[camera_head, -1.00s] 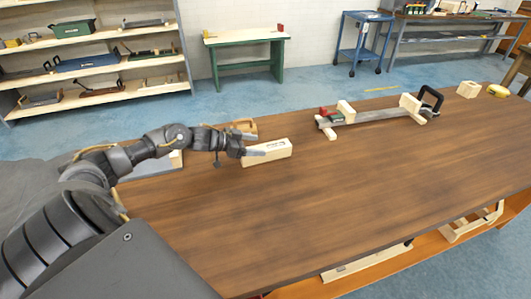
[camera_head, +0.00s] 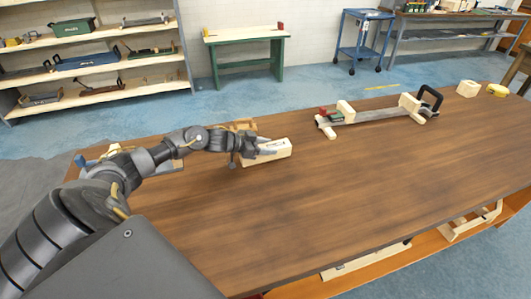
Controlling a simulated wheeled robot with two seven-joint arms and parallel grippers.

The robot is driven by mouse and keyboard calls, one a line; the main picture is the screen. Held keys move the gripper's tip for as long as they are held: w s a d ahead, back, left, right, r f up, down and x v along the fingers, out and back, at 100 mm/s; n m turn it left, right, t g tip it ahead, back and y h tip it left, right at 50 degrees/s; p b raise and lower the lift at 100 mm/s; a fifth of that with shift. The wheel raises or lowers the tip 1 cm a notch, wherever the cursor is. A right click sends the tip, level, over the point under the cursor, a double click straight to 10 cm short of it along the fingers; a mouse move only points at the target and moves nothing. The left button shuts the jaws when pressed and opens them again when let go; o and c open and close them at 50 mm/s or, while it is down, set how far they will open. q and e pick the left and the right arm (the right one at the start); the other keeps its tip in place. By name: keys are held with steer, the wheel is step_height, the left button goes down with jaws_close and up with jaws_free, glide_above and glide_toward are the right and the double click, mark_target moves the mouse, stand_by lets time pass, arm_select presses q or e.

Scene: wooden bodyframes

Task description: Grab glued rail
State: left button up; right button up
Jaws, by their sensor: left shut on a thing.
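A pale wooden rail (camera_head: 280,153), a short block with dark marks on its top, lies on the brown workbench (camera_head: 330,200) left of the middle. My left gripper (camera_head: 264,147) reaches it from the left and is shut on its left end. The fingers cover part of that end. The rail appears to rest on the bench or just at its surface; I cannot tell exactly. I cannot make out any glue. My right gripper is not in view.
Behind my left gripper lies another wooden piece (camera_head: 242,125). A long metal clamp (camera_head: 375,116) with wooden pieces lies further right. A small wood block (camera_head: 467,88) and a yellow object (camera_head: 497,90) are at the far right. The bench's front middle is clear.

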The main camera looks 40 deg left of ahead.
arm_select(q)
steer(key=c, duration=0.4)
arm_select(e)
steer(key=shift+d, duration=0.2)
arm_select(q)
steer(key=shift+o, duration=0.2)
steer(key=shift+r, duration=0.1)
